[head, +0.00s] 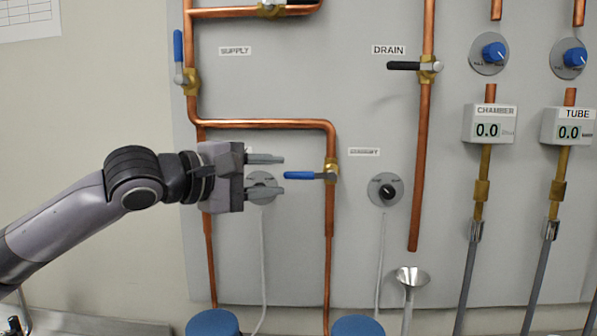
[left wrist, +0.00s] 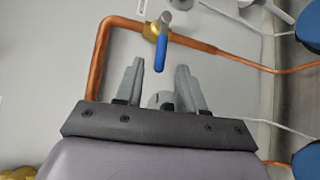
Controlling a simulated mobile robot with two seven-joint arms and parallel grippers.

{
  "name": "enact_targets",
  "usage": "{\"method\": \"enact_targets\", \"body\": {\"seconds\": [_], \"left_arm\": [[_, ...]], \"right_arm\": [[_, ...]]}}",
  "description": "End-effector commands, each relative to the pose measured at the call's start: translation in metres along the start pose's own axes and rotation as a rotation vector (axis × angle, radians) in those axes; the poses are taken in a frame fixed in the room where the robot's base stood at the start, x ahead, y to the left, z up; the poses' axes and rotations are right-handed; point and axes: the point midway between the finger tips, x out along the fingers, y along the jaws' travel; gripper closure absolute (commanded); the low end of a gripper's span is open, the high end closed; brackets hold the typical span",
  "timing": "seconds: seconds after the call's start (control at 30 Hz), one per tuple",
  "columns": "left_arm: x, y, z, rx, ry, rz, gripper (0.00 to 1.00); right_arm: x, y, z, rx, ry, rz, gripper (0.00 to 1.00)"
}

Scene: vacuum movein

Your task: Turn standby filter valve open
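The valve with a blue lever (head: 300,175) sits on the right vertical copper pipe, beside a small label (head: 363,152) too blurred to read surely. Its lever points left, level and across the pipe, from a brass body (head: 331,166). My left gripper (head: 281,175) is open and empty, left of the lever, fingers pointing right, one above and one below the lever's height. The lever's free end is at the fingertips; contact cannot be told. In the left wrist view, the blue lever (left wrist: 160,53) points down into the gap between the fingertips. My right gripper is out of view.
A round dial (head: 262,188) is behind my left fingers. The supply valve's blue lever (head: 178,47) stands upright; the drain valve's black lever (head: 403,66) is level. Another dial (head: 386,189) and a steel funnel (head: 411,277) are to the right. Blue-topped canisters (head: 213,323) stand below.

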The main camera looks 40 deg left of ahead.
Motion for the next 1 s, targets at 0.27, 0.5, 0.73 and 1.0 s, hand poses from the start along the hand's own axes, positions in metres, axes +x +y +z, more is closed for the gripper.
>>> {"method": "enact_targets", "body": {"seconds": [0.27, 0.5, 0.73, 1.0], "left_arm": [[0.028, 0.004, 0.001, -0.003, -0.003, 0.0, 0.61], [0.055, 0.002, 0.001, 0.0, -0.002, -0.001, 0.61], [0.066, 0.0, 0.001, 0.003, 0.0, -0.001, 0.61], [0.066, -0.001, 0.001, 0.003, 0.0, -0.002, 0.67]], "right_arm": [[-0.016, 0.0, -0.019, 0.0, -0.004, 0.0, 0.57], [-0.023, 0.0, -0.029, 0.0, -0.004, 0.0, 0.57], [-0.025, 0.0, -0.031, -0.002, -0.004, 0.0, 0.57], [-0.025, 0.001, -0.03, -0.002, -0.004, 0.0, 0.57]]}}
